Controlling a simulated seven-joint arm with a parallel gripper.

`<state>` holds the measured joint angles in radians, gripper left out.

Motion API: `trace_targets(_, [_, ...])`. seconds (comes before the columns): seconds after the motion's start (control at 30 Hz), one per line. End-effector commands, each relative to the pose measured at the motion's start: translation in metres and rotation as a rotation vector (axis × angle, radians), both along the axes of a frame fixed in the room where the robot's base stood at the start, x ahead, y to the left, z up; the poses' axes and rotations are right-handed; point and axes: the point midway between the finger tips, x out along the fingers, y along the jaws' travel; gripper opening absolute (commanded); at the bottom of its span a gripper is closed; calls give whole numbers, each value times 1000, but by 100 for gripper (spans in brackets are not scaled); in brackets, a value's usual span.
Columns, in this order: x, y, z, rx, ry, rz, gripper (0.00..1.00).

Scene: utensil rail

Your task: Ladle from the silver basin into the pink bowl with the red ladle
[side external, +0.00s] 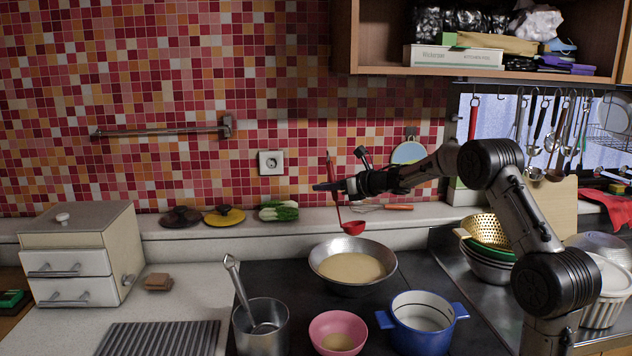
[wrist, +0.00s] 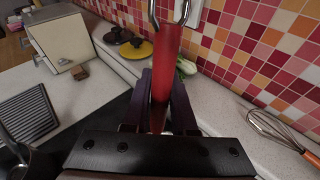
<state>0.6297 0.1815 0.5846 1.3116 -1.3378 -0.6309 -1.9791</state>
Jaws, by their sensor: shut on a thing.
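The red ladle (side external: 353,227) hangs upright from my gripper (side external: 325,187), its cup above the back rim of the silver basin. My gripper is shut on the ladle's red handle, which also shows between the fingers in the wrist view (wrist: 166,70). The silver basin (side external: 325,273) stands on the dark hob and holds a beige liquid (side external: 352,267). The pink bowl (side external: 318,329) stands in front of the basin, with a little beige liquid at its bottom. The inside of the ladle's cup cannot be made out.
A blue pot (side external: 422,338) stands right of the pink bowl. A metal pot (side external: 262,335) with a utensil leaning up out of it (side external: 235,275) stands at left. A whisk (side external: 398,207), vegetables (side external: 278,211) and two lids lie on the back ledge.

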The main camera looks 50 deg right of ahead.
Motion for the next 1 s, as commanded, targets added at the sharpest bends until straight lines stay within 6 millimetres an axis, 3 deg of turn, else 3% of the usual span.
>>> trace_targets(0.73, [27, -5, -48, 3, 4, 2, 0])
trace_targets(1.0, [20, -4, -69, 2, 4, 1, 0])
